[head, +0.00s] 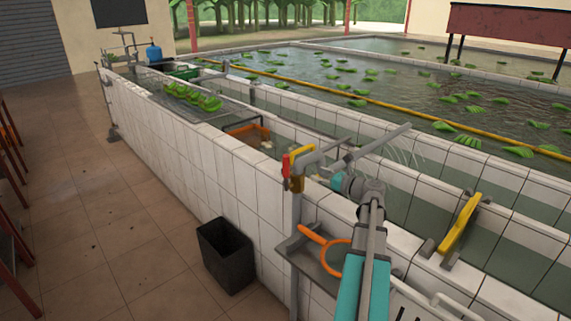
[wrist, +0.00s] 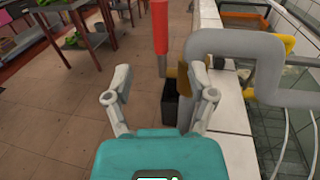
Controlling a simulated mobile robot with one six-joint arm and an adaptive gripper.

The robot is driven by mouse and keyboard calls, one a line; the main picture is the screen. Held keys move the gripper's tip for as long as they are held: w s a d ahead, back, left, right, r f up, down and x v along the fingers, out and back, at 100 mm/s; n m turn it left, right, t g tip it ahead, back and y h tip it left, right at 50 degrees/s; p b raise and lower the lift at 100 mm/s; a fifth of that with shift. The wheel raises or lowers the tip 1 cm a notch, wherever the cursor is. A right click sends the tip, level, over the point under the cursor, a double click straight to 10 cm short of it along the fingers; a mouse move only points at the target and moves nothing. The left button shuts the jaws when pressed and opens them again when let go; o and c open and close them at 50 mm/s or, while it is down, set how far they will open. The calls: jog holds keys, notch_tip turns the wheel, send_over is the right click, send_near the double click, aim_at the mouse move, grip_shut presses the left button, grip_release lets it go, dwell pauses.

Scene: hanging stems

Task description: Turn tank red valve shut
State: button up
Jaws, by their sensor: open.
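The tank's red valve handle (head: 286,166) stands upright beside a yellow valve body (head: 298,162) on a grey pipe at the tank's near wall. In the wrist view the red handle (wrist: 160,28) is ahead of my gripper, near the middle top. A brownish-yellow part of the valve (wrist: 184,78) shows partly behind the right finger. My gripper (wrist: 160,80) is open, with nothing between its fingers. In the head view my gripper (head: 338,182) is just right of the valve, and its fingertips are hard to make out. I see no contact with the red handle.
The grey pipe (wrist: 240,48) bends close to the right finger. An orange-rimmed net (head: 338,255) lies on a ledge below my arm. A black bin (head: 226,255) stands on the floor by the tiled wall. Water pours from a spout (head: 385,142) over the tank.

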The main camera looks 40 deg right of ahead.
aim_at(286, 163)
jog(key=shift+w, duration=0.2)
jog(key=x, duration=1.3)
jog(key=shift+w+a, duration=0.1)
jog(key=shift+w, duration=0.1)
